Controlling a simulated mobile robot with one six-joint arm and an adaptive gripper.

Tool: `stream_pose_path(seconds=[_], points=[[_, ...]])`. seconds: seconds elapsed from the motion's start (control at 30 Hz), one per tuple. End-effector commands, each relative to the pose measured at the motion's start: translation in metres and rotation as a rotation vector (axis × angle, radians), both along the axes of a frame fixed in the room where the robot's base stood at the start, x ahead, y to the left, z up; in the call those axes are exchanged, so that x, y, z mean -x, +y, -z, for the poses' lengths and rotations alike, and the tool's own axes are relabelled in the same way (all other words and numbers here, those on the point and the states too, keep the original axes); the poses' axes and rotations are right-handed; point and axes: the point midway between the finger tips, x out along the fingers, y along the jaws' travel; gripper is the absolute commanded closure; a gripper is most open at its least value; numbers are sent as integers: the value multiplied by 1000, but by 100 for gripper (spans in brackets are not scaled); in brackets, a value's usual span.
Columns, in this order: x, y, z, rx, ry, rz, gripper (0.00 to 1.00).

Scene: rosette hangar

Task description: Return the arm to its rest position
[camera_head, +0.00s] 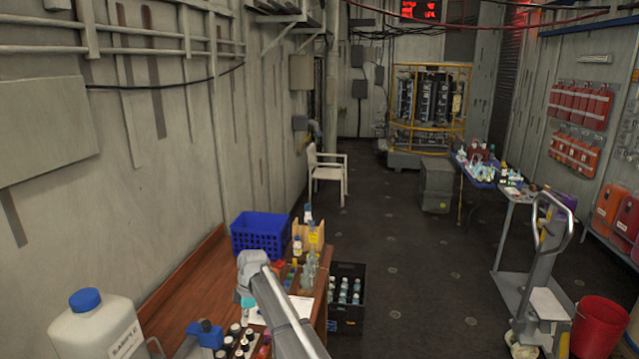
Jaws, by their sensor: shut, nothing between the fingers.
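My arm (279,307) rises from the bottom edge of the head view, over the right part of the wooden table. It ends in a rounded grey joint near the bottles and paper. My gripper does not show in this view, so its fingers cannot be seen.
On the wooden table (187,292) stand a white jug (97,330) with a blue cap, a blue crate (261,236), glass bottles (309,272) and several dark-capped vials (236,338). A black crate (346,318) of bottles stands right of it. A cart (536,265) and red bucket (598,326) stand at right. The middle floor is clear.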

Motion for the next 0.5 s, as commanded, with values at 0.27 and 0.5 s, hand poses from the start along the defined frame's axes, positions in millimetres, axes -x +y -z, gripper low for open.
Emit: stream_pose_path(seconds=[0.27,0.5], points=[[44,-140,60,114,20,530,100],[92,-240,102,195,34,988,100]])
